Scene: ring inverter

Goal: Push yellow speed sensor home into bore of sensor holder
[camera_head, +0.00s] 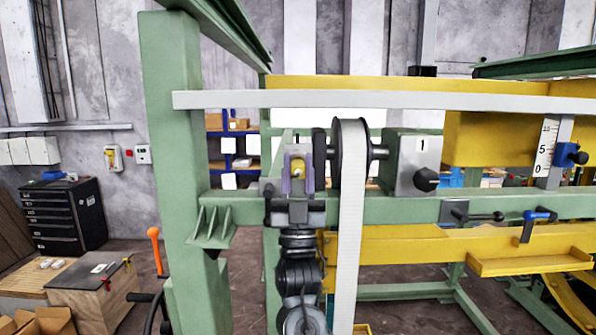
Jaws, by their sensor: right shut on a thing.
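My right gripper (298,176) comes up from below, in the middle of the view, with its dark wrist and arm links under it. Its two purple-grey fingers are shut on the yellow speed sensor (299,168), of which a small yellow part shows between them. The sensor is at the grey sensor holder (297,140) beside the belt pulley. The bore is hidden behind the sensor and fingers, so I cannot tell how deep the sensor sits. My left gripper is not in view.
A black-rimmed pulley (337,150) with a white belt (352,230) hanging down stands close right of the gripper. A grey box with a black knob (427,180) is further right. A green post (170,150) stands at left, and a pale rail (400,101) crosses above.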

